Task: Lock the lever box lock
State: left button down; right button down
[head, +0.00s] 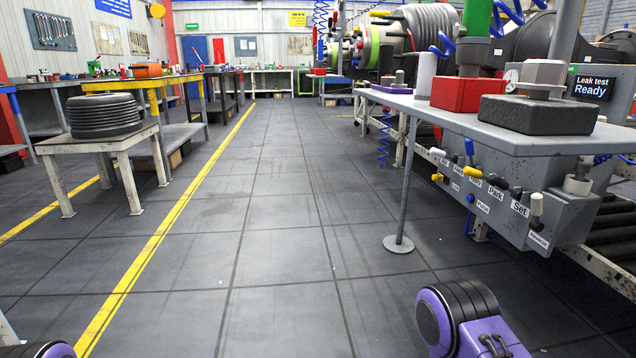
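The lever box (560,215) is a grey box fixed under the front edge of the grey table at the right. Its front carries several small levers with white, yellow, blue and dark knobs. A small label that appears to read "Lock" (455,187) sits low at the box's left end. A yellow knob (437,177) sticks out just left of that label. Another yellow knob (472,173) stands above and to the right of it. The exact lever positions are too small to tell. Neither of my grippers shows; only purple and black parts of my arms are at the bottom edge.
The grey table (440,110) holds a red block (468,94) and a dark block (538,115). A thin table leg with a round foot (398,243) stands left of the box. A roller conveyor (612,225) is behind it. The floor aisle (270,230) is clear.

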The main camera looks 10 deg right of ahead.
aim_at(435, 177)
jog(key=u, duration=0.2)
jog(key=i, duration=4.35)
jog(key=z, duration=0.85)
jog(key=i, duration=0.95)
jog(key=z, duration=1.75)
jog(key=i, duration=0.95)
jog(key=z, duration=0.7)
